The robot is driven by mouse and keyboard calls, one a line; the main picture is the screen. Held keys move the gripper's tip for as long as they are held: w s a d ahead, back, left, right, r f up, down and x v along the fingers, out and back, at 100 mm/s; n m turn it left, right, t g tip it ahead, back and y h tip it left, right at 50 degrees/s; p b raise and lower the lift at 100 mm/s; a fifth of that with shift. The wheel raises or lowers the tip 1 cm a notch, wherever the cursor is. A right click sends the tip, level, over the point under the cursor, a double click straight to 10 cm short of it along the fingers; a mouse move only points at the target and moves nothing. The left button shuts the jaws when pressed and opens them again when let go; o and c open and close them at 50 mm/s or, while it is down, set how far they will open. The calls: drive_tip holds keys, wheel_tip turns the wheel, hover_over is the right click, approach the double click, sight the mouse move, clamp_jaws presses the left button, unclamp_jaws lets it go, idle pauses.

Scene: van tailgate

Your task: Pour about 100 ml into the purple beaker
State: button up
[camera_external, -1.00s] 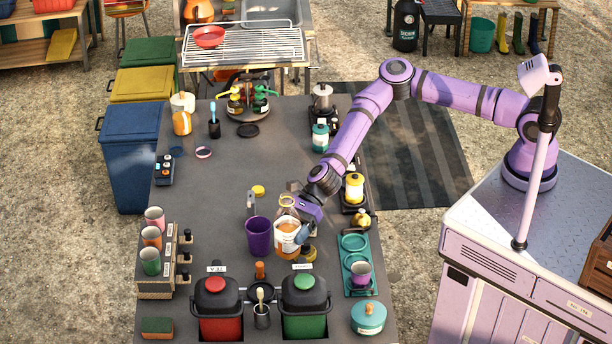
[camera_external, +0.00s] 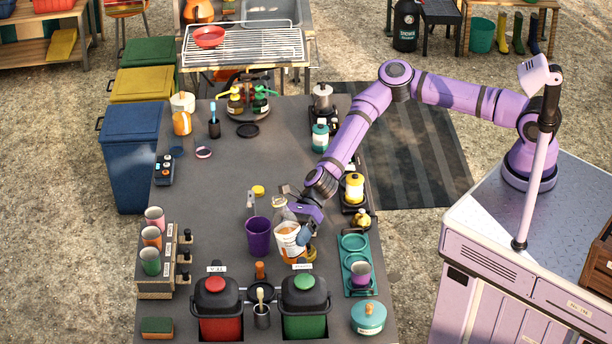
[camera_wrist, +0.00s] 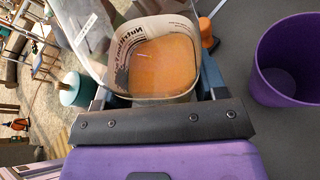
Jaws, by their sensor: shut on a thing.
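The purple beaker (camera_external: 258,238) stands upright on the grey table. In the wrist view the beaker (camera_wrist: 290,62) is at the right, and the part of its inside that shows looks empty. My gripper (camera_external: 301,222) is shut on a clear bottle (camera_external: 288,238) with a printed paper label and orange-amber liquid. The bottle is just right of the beaker and tilted, its neck leaning up and left towards the beaker. In the wrist view the bottle (camera_wrist: 150,55) sits between the fingers with the liquid visible inside. No stream of liquid shows.
Red (camera_external: 218,306) and green (camera_external: 305,303) lidded containers stand at the table's front. A rack with several cups (camera_external: 152,240) is at the left. A teal tray (camera_external: 357,285) lies at the right. The table's middle beyond the beaker is mostly clear.

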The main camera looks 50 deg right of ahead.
sight(298, 231)
drive_tip(key=m+g, duration=0.1)
drive_tip(key=m, duration=0.1)
drive_tip(key=shift+s+f+m+g+y, duration=0.1)
drive_tip(key=shift+m+g+y, duration=0.2)
drive_tip(key=shift+s+f+m+g, duration=0.2)
drive_tip(key=shift+s+m+g, duration=0.2)
drive_tip(key=shift+m, duration=0.3)
drive_tip(key=shift+s+r+m+y, duration=0.3)
drive_tip(key=shift+r+m, duration=0.1)
drive_tip(key=shift+m, duration=0.1)
drive_tip(key=shift+s+r+g, duration=0.2)
drive_tip(key=shift+r+g, duration=0.1)
drive_tip(key=shift+g, duration=0.1)
drive_tip(key=r, duration=0.2)
drive_tip(key=r+m, duration=0.1)
drive_tip(key=r, duration=0.1)
drive_tip(key=r+m, duration=0.1)
drive_tip(key=r, duration=0.1)
drive_tip(key=shift+s+r+y, duration=0.1)
drive_tip(key=shift+s+y, duration=0.2)
drive_tip(key=shift+s, duration=0.1)
drive_tip(key=shift+s+m+g, duration=0.15)
drive_tip(key=shift+m+g, duration=0.15)
drive_tip(key=shift+m, duration=0.4)
drive_tip(key=shift+w+f+m+g+y, duration=0.3)
drive_tip(key=shift+f+m+y, duration=0.1)
drive_tip(key=shift+m+y, duration=0.15)
drive_tip(key=shift+w+f+m+y+p, duration=0.1)
drive_tip(key=shift+f+m+y+p, duration=0.2)
drive_tip(key=shift+f+m, duration=0.5)
